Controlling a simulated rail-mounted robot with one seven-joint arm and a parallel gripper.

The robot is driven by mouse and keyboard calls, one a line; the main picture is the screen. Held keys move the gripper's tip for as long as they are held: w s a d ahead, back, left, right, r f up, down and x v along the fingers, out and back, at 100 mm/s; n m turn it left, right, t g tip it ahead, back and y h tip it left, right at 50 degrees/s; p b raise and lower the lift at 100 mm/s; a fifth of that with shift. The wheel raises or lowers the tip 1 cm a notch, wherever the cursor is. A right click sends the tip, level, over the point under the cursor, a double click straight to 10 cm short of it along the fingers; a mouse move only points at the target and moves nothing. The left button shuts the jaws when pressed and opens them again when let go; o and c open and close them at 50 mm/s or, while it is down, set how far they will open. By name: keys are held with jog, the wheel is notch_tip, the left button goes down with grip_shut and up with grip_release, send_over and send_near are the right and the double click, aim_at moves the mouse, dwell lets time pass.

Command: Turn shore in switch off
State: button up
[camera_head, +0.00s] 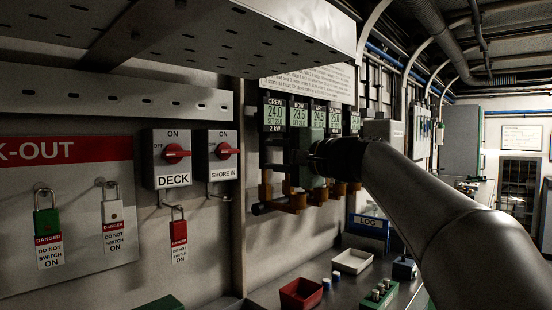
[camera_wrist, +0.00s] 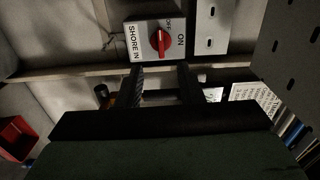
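The SHORE IN switch is a pale box (camera_head: 222,170) on the wall, with a red knob (camera_head: 227,151), ON marked above it and OFF to its left. The knob's handle lies roughly level. In the wrist view the switch box (camera_wrist: 137,28) appears turned sideways, and its knob (camera_wrist: 161,40) lies ahead between the lines of the fingers. My gripper (camera_head: 276,156) is to the right of the switch in the head view, apart from it. In the wrist view my gripper (camera_wrist: 161,80) is open and empty, its two dark fingers spread short of the box.
The DECK switch (camera_head: 170,168) is just left, with a red padlock (camera_head: 178,232) hanging below. Green (camera_head: 46,222) and white (camera_head: 113,211) padlocks hang on the lock-out board. Gauges and orange valves (camera_head: 292,202) stand behind my gripper. A perforated metal shelf (camera_head: 245,30) overhangs above.

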jog(key=s+f+n+g+h+p, duration=0.25)
jog(key=s+f+p, duration=0.25)
jog(key=f, duration=0.4)
jog(key=s+f+n+g+h+p, duration=0.1)
jog(key=s+f+g+h+p, duration=0.35)
jog(key=f, duration=0.45)
jog(key=s+d+f+n+g+h+p, duration=0.2)
jog(key=s+f, duration=0.5)
jog(key=s, duration=0.4)
jog(key=s+d+f+n+g+h+p, duration=0.3)
jog(key=s+d+f, duration=0.4)
jog(key=s, duration=0.5)
jog(key=f+n+p, duration=0.1)
jog(key=p, duration=0.1)
jog(key=shift+d+f+g+p, duration=0.3)
